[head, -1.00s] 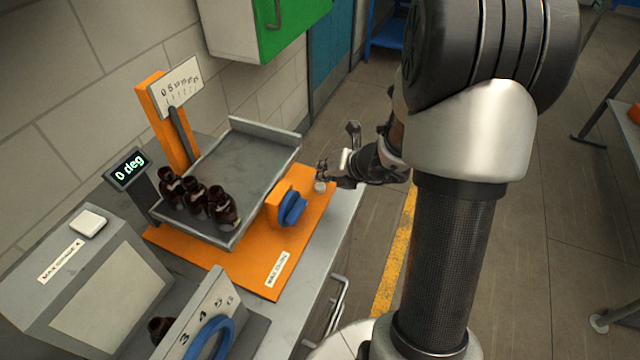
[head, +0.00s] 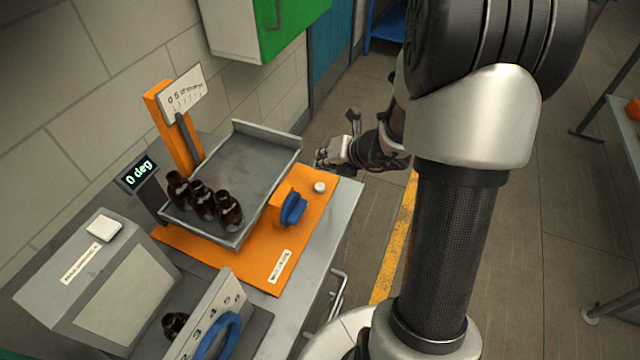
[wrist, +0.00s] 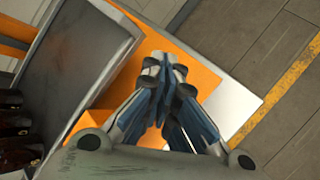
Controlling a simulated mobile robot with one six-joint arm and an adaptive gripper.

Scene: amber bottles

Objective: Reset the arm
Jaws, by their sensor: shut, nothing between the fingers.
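My gripper (head: 322,160) is at the right of the grey tilting tray (head: 247,165), above the far right corner of the orange base (head: 262,262). Its fingers are shut and empty in the wrist view (wrist: 166,75). Three amber bottles (head: 202,202) stand close together at the tray's front left corner. The white button (head: 319,187) on the orange base is uncovered, just in front of the gripper. The blue knob (head: 292,209) sits on an orange block beside the tray.
The display (head: 137,172) reads 0 deg. In front is a grey machine (head: 85,262) with a white button on top, a numbered panel with a blue ring (head: 217,337) and another amber bottle (head: 174,324). A green cabinet (head: 290,22) hangs at the back. Open floor lies to the right.

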